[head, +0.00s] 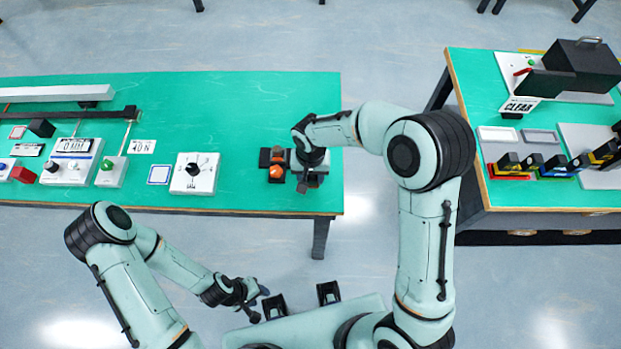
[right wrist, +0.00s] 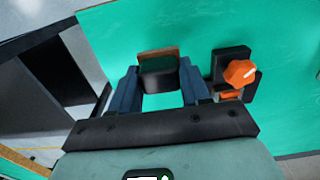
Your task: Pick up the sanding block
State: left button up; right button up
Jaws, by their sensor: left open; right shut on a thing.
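The sanding block is a small dark grey block with a brown layer along one face. It shows in the right wrist view (right wrist: 160,79), between the two fingertips of my right gripper (right wrist: 160,75), which is shut on it. In the head view my right gripper (head: 309,178) is over the right end of the green table, and the wrist hides most of the block. I cannot tell whether the block touches the table. My left gripper (head: 257,297) is open and empty, low in the head view, off the table's front edge.
A black holder with an orange knob (head: 276,172) sits just left of my right gripper; it also shows in the right wrist view (right wrist: 239,73). A white dial box (head: 195,173) stands further left on the green table (head: 230,110). A second table (head: 480,90) with fixtures is at right.

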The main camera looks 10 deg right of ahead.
pick_arm(q)
jog(key=shift+w+r+p, duration=0.5)
jog(key=shift+r+p, duration=0.1)
jog(key=shift+r, duration=0.2)
pick_arm(e)
notch_tip(320, 180, up, 17)
jog(key=shift+f, duration=0.1)
